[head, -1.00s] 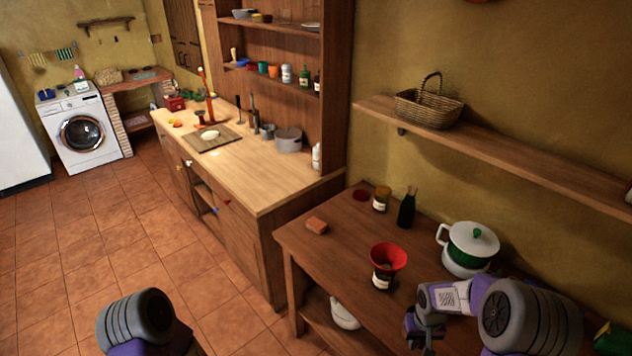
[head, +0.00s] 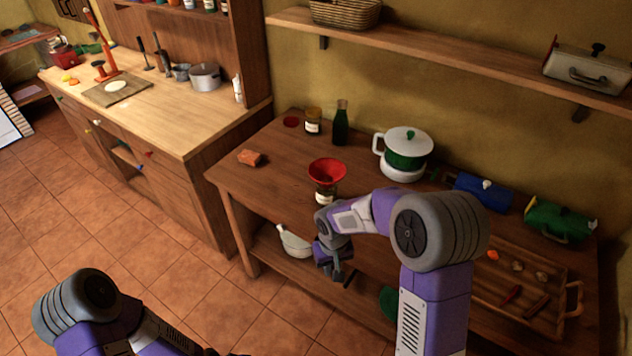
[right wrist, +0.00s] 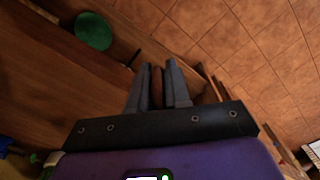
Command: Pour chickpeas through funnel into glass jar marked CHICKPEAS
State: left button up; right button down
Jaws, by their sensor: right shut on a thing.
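A red funnel (head: 327,171) sits in the mouth of a small jar (head: 325,195) on the wooden table. The jar has a pale label that is too small to read, and my right arm hides part of its front. My right gripper (head: 337,272) hangs at the table's front edge, lower than the funnel and apart from it. In the right wrist view its fingers (right wrist: 157,88) are closed around a narrow brown thing (right wrist: 157,82), which I cannot identify. Loose chickpeas cannot be made out. My left arm shows at the bottom left; its gripper is out of sight.
On the table (head: 262,184) are a brick-coloured block (head: 250,158), a labelled jar (head: 313,121), a dark green bottle (head: 341,124), a white-lidded pot (head: 406,146) and a wooden tray (head: 573,300). A white vessel (head: 293,242) and a green round thing (right wrist: 94,31) are lower down.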

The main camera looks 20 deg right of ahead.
aim_at(326, 195)
jog(key=u, duration=1.15)
jog(key=i, duration=1.65)
jog(key=z, duration=2.3)
